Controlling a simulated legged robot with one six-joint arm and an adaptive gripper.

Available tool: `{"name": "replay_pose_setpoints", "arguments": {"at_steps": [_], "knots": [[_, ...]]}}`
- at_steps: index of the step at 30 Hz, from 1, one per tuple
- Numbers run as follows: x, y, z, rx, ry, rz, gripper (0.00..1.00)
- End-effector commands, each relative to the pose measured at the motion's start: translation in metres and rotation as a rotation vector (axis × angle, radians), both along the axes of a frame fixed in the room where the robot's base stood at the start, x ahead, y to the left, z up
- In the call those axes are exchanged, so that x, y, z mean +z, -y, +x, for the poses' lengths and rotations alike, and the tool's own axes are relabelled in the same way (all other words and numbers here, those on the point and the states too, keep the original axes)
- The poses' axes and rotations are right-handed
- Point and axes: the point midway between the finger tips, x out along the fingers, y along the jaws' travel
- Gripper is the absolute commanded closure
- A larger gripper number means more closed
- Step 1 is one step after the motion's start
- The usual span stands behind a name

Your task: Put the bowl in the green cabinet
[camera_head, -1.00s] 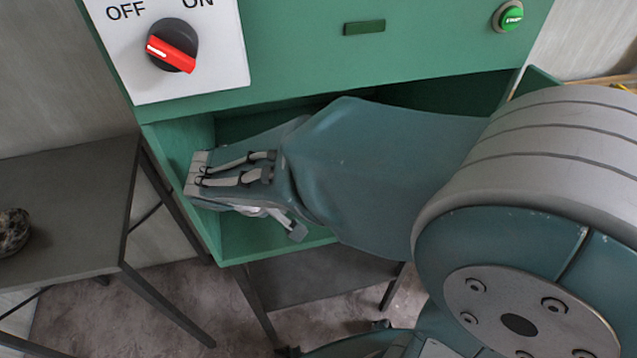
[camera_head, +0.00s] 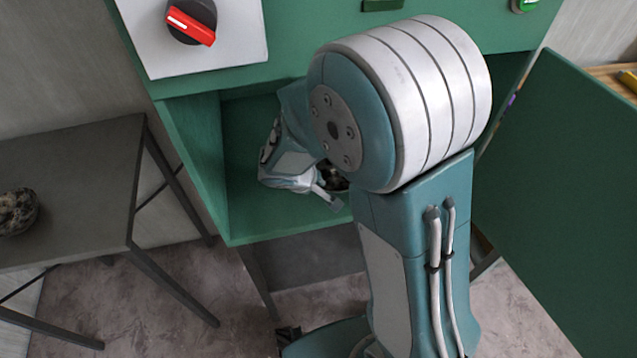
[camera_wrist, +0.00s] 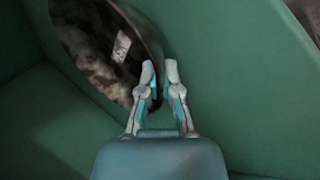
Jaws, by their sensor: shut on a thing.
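The green cabinet (camera_head: 182,125) stands open, and my gripper (camera_head: 332,198) is inside its compartment. The bowl (camera_wrist: 95,60), dark with a mottled brown and white inside, is tilted in the wrist view. Its near rim lies between the fingertips of my gripper (camera_wrist: 161,75), which are shut on it. In the head view only a small dark part of the bowl (camera_head: 334,180) shows beside the gripper; my arm hides the rest. I cannot tell whether the bowl touches the cabinet floor.
The open green door (camera_head: 565,200) stands to the right of my arm. A dark side table (camera_head: 85,185) stands at the left with a speckled round object (camera_head: 16,212) on it. A red knob (camera_head: 190,22) is on the panel above the compartment.

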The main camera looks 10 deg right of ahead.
Motion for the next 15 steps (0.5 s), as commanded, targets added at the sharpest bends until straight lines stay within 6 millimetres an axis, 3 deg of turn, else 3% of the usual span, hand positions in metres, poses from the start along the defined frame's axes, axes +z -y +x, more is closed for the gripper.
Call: {"name": "replay_pose_setpoints", "arguments": {"at_steps": [10, 12, 13, 15], "knots": [[-0.0036, 0.0045, -0.0002, 0.000, 0.001, 0.005, 1.00], [-0.0034, 0.0041, -0.0001, -0.001, 0.001, 0.006, 0.68], [-0.0034, 0.0037, -0.0001, -0.001, 0.002, 0.005, 0.57], [-0.0033, 0.0023, -0.0001, -0.001, 0.001, 0.003, 0.57]]}}
